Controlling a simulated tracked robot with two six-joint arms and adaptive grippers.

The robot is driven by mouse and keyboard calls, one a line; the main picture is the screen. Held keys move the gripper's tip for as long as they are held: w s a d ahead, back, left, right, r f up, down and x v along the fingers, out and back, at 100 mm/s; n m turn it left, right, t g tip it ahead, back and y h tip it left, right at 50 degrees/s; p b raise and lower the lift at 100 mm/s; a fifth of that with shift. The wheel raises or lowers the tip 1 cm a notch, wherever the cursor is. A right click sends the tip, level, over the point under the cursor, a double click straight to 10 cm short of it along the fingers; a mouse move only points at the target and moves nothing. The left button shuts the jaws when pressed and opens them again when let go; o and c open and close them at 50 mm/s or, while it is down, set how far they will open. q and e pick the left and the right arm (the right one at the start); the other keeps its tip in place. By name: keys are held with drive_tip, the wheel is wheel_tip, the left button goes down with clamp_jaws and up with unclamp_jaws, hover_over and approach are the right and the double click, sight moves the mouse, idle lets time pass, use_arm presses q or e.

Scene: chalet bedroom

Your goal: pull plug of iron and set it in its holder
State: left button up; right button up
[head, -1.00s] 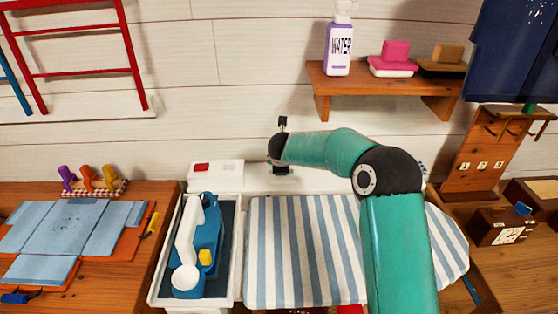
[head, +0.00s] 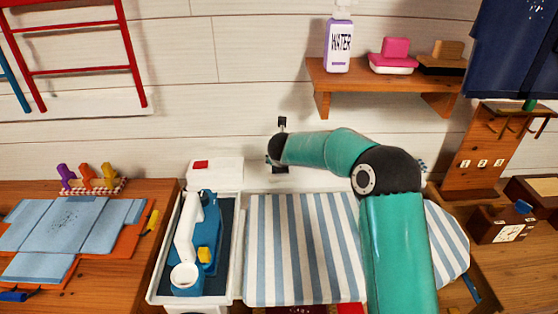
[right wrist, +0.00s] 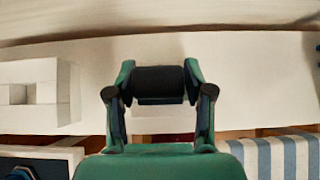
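A blue and white appliance with a yellow button (head: 207,255), seemingly the iron, lies in a white-rimmed dark tray (head: 239,262) left of the striped ironing board (head: 300,250). My right gripper (head: 280,169) points down near the white wall, behind the board; the arm's end partly hides it. In the right wrist view its two green and black fingers (right wrist: 160,84) stand apart with a dark block between them. I cannot tell whether that block is the plug or part of the gripper. No plug or cord is clearly visible. My left gripper is out of view.
A white box with a red switch (head: 215,172) stands behind the tray. A wooden shelf (head: 385,84) with a purple water bottle (head: 338,45) is above. Folded blue cloth (head: 60,228) lies on the left table. A wooden rack (head: 474,160) stands right.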

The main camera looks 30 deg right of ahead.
drive_tip(key=shift+o, duration=1.2)
drive_tip(key=shift+f, duration=0.15)
